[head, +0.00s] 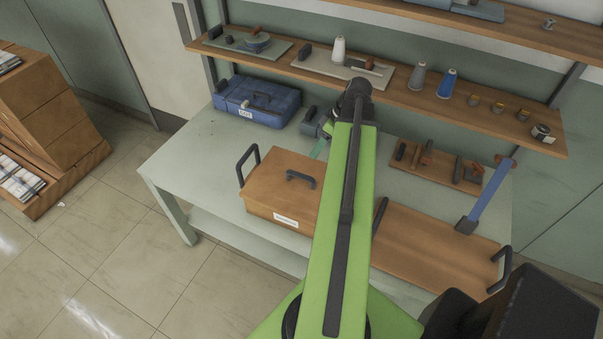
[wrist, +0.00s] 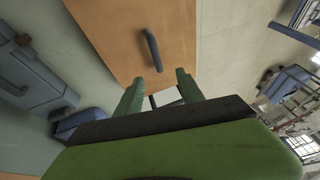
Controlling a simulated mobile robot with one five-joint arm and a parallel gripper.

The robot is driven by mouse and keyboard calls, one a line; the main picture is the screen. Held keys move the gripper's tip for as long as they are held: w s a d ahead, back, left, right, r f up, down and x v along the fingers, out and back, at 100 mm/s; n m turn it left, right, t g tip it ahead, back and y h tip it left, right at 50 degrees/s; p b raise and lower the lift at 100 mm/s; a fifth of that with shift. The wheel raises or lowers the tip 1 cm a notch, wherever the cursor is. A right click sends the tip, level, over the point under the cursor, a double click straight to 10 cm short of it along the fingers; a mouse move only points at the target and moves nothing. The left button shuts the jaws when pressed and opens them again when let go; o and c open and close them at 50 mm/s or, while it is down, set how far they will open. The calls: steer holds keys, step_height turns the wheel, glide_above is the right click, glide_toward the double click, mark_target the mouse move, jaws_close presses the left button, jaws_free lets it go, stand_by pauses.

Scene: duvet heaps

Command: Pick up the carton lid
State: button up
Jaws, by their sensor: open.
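The carton lid (head: 270,168) is a flat tan-brown top with a dark bar handle (head: 301,179). It sits on a brown carton (head: 262,211) with a white label, on the pale green table. In the wrist view the lid (wrist: 118,30) fills the upper middle, with its dark handle (wrist: 153,50) just beyond my fingertips. My gripper (wrist: 158,88) is open and empty, its green fingers apart and not touching the handle. In the head view my green arm hides most of my gripper and the lid's right side.
A blue case (head: 256,98) stands behind the carton. A wooden shelf (head: 410,98) with spools and small tools runs above the table. The table's left end (head: 185,150) is clear.

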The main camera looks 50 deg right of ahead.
mark_target(301, 176)
steer(key=b+x, duration=0.7)
steer(key=d+b+x, duration=0.1)
steer(key=b+x, duration=0.3)
steer(key=shift+s+f, duration=0.3)
steer(key=shift+f, duration=0.15)
steer(key=shift+w+a+f+b, duration=0.15)
steer(key=shift+a+b, duration=0.05)
steer(key=shift+b, duration=0.1)
steer(key=b+x, duration=0.4)
steer(key=x, duration=0.1)
steer(key=shift+d+f+b, duration=0.1)
steer(key=shift+d+b, duration=0.15)
steer(key=shift+b, duration=0.1)
jaws_close()
